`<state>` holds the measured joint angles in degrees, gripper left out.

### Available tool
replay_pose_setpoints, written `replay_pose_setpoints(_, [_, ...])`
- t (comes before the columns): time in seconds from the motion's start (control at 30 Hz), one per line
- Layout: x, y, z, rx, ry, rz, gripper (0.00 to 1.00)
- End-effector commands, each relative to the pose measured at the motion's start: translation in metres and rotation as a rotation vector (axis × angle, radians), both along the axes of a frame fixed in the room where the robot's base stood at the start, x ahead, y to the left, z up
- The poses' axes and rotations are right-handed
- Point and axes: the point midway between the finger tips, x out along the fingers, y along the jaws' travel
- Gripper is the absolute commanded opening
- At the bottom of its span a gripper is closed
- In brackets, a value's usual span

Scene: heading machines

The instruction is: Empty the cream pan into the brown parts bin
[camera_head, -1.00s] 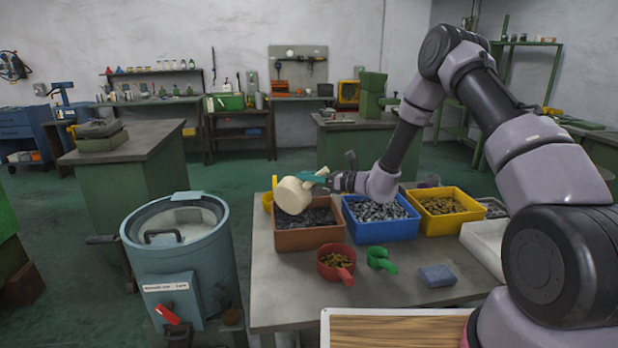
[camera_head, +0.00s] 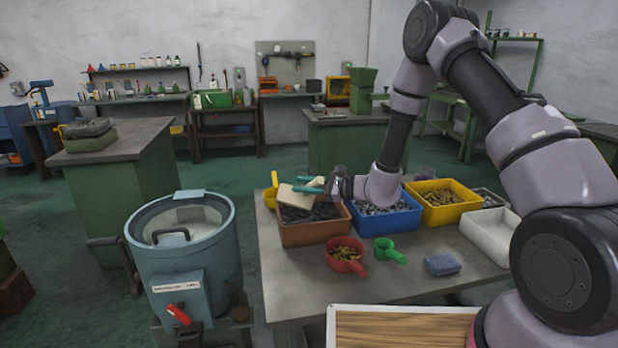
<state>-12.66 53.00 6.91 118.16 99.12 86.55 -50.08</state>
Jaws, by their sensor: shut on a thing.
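The cream pan (camera_head: 296,196) is tipped over the brown parts bin (camera_head: 310,234), its base turned toward me, so I cannot see inside it. My gripper (camera_head: 322,187), with teal fingers, is shut on the pan from the right, above the bin's right side. Dark small parts show in the brown bin below the pan. Whether anything is still falling from the pan cannot be made out.
A blue bin (camera_head: 386,222) and a yellow bin (camera_head: 447,208) of parts stand to the right. A red scoop (camera_head: 346,266), green scoop (camera_head: 386,252) and blue sponge (camera_head: 441,265) lie in front. A blue-grey drum machine (camera_head: 185,255) stands left of the table.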

Motion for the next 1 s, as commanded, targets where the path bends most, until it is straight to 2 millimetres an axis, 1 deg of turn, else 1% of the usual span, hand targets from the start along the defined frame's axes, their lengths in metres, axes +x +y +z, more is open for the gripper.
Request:
replay_pose_setpoints(0.03, [-0.007,0.004,-0.003,-0.022,-0.046,0.002,0.0])
replay_pose_setpoints(0.27, [-0.023,0.01,-0.027,-0.126,-0.282,0.002,0.0])
replay_pose_setpoints(0.4, [-0.027,0.012,-0.027,-0.184,-0.414,0.001,0.0])
replay_pose_setpoints(0.5, [-0.028,0.013,-0.027,-0.212,-0.477,0.001,0.0])
replay_pose_setpoints(0.7, [-0.03,0.013,-0.027,-0.234,-0.528,-0.001,0.0])
replay_pose_setpoints(1.0, [-0.03,0.013,-0.027,-0.234,-0.529,0.0,0.0])
